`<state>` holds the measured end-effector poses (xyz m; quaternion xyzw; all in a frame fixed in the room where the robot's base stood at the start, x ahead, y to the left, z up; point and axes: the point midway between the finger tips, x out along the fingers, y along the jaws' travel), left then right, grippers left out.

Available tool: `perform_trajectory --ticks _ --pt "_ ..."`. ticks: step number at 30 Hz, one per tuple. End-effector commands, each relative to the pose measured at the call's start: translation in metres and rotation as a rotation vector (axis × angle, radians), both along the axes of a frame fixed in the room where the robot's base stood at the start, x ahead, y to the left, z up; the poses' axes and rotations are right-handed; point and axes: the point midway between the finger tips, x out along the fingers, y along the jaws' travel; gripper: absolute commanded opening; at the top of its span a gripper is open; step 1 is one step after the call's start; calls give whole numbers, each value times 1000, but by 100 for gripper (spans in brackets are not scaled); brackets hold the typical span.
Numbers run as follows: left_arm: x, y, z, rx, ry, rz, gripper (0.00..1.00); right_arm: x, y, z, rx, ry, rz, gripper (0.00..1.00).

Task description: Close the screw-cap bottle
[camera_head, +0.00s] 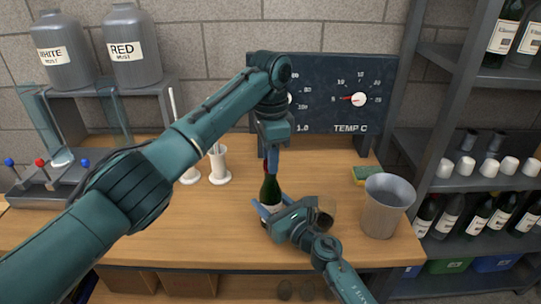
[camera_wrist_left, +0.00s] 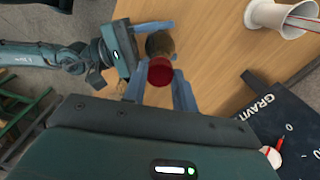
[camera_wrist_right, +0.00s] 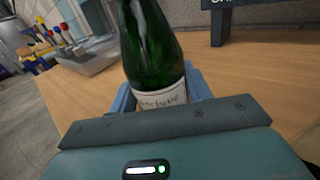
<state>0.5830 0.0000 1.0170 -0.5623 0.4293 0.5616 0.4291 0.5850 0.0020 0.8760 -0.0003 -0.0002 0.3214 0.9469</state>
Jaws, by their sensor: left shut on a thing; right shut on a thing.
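The dark green screw-cap bottle (camera_head: 270,188) stands upright at the front of the wooden bench. My right gripper (camera_head: 268,212) is shut around its body at the label, also seen in the right wrist view (camera_wrist_right: 160,95). My left gripper (camera_head: 268,165) points straight down above the bottle and is shut on the red cap (camera_wrist_left: 160,70). The cap is at the bottle's neck, seen from above in the left wrist view with the bottle (camera_wrist_left: 160,43) behind it. The fingers hide most of the cap in the head view. I cannot tell whether cap and neck touch.
A grey metal bucket (camera_head: 386,205) and a yellow-green sponge (camera_head: 366,175) are on the right. A gauge board (camera_head: 330,95) stands at the back. A small dark round item (camera_head: 326,213) is beside my right gripper.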

Motion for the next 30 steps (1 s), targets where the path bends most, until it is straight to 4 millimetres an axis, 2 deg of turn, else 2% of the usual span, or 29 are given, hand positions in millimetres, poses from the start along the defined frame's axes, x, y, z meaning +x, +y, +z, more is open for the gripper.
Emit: perform_trajectory --ticks 3,8,12,13,21,30 --pt "0 0 0 0 2 -257 0 0 0 0 0 1 -1 0" --pt "0 0 0 0 1 -521 0 0 0 0 0 1 -1 0" --pt "0 0 0 0 2 -507 0 0 0 0 0 1 -1 0" --pt "0 0 0 0 2 -506 29 0 0 0 -1 1 -1 0" --pt "0 0 0 0 1 -505 51 0 0 0 -1 1 -1 0" --pt "0 0 2 0 0 -504 53 0 0 0 -1 1 -1 0"
